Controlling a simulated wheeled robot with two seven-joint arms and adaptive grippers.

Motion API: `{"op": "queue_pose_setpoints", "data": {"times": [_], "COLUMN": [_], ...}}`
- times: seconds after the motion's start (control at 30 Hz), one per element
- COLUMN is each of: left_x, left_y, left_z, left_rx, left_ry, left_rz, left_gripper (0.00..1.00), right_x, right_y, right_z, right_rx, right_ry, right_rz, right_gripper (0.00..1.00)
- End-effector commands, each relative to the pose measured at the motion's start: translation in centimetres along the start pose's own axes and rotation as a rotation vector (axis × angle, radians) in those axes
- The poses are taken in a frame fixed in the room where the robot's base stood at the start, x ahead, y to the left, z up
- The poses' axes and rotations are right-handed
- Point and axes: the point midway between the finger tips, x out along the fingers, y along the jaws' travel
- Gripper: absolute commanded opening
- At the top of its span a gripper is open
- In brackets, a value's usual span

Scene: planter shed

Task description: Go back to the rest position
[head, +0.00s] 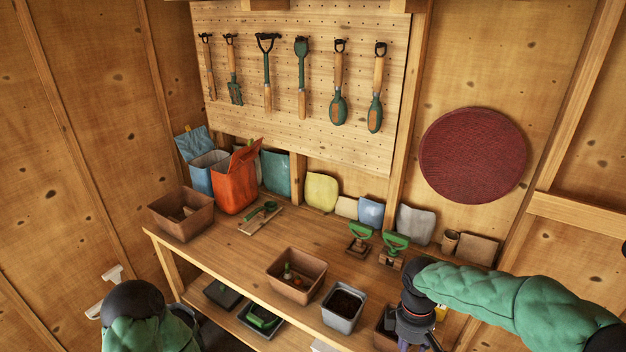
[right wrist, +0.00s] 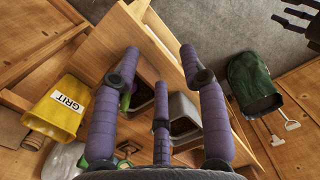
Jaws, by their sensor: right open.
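My right gripper (head: 418,335) is low at the right, by the bench's front right corner. In the right wrist view its purple fingers (right wrist: 160,78) are spread open with nothing between them. My left arm's green padded sleeve (head: 140,318) is at the lower left, left of the bench; its gripper is hidden in the head view. Dark prongs (right wrist: 298,27) at the upper right of the right wrist view look like left gripper fingers, but their opening is unclear.
The wooden bench (head: 215,248) carries a brown planter (head: 292,290), a grey pot with soil (head: 342,318), a brown box (head: 181,225) and two green-handled tools (head: 393,248). A yellow GRIT container (right wrist: 58,108) shows in the wrist view. Tools hang on the pegboard (head: 270,45).

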Motion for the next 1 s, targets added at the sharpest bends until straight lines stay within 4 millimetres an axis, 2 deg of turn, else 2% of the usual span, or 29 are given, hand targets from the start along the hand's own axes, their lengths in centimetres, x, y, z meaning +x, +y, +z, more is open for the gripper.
{"op": "queue_pose_setpoints", "data": {"times": [0.37, 0.47, 0.7, 0.83, 1.0], "left_x": [0.7, 0.9, 1.8, 2.2, 2.8], "left_y": [-0.2, -0.3, -0.6, -0.8, -1.0], "left_z": [0.0, 0.0, 0.0, 0.0, -0.1], "left_rx": [0.0, 0.0, 0.0, 0.0, 0.0], "left_ry": [-0.001, -0.001, -0.001, -0.001, -0.001], "left_rz": [0.0, 0.0, 0.0, 0.0, 0.0], "left_gripper": [0.4, 0.4, 0.4, 0.4, 0.4], "right_x": [7.5, 10.5, 19.9, 24.3, 29.1], "right_y": [-2.1, -3.2, -7.5, -10.0, -13.1], "right_z": [-3.2, -4.2, -6.5, -6.8, -6.2], "right_rx": [0.113, 0.174, 0.427, 0.595, 0.818], "right_ry": [0.087, 0.121, 0.211, 0.244, 0.265], "right_rz": [-0.086, -0.123, -0.241, -0.291, -0.329], "right_gripper": [0.43, 0.43, 0.43, 0.43, 0.43]}}
